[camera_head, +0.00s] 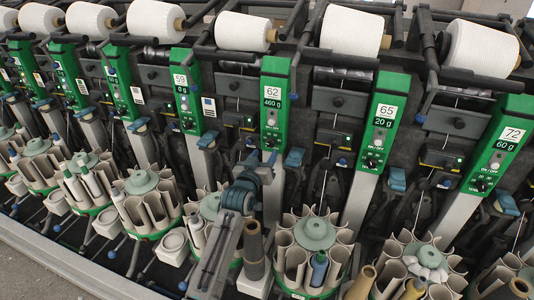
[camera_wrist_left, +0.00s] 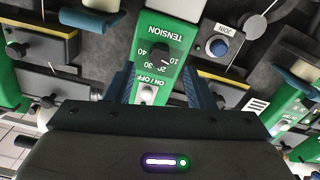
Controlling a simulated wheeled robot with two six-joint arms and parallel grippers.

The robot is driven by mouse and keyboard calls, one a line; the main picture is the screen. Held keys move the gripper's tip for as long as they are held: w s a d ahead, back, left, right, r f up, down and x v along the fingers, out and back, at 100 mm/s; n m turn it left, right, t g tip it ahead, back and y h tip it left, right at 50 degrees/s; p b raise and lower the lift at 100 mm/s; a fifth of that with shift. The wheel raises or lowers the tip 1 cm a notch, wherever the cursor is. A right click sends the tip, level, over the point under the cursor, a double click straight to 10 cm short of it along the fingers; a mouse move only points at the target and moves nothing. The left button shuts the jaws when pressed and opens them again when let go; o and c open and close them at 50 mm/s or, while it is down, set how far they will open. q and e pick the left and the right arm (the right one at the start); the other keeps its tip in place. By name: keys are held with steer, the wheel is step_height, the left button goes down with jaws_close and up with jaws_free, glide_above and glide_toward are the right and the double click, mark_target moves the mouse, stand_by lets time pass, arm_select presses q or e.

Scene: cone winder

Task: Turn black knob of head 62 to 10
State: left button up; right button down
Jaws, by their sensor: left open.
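Head 62 (camera_head: 274,95) is a green panel near the middle of the head view, labelled 62 and 460 g. Its black knob (camera_wrist_left: 164,57) shows in the left wrist view under the word TENSION, upside down, with 40, 30, 20 and 10 around it. I cannot tell which number the knob points to. My left gripper (camera_head: 263,157) is at the lower end of this panel. In the left wrist view its two blue fingers (camera_wrist_left: 162,85) are apart, on either side of the panel, with nothing gripped. My right gripper is not in view.
Neighbouring heads 59 (camera_head: 184,95), 65 (camera_head: 383,115) and 72 (camera_head: 502,145) stand on both sides. White yarn cones (camera_head: 352,30) sit above, and carousels of tubes (camera_head: 313,235) stand below. A round blue button (camera_wrist_left: 219,48) lies beside the panel in the wrist view.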

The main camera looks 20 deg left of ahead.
arm_select(q)
steer(key=s, duration=0.3)
steer(key=shift+a+r, duration=0.1)
stand_by(0.3)
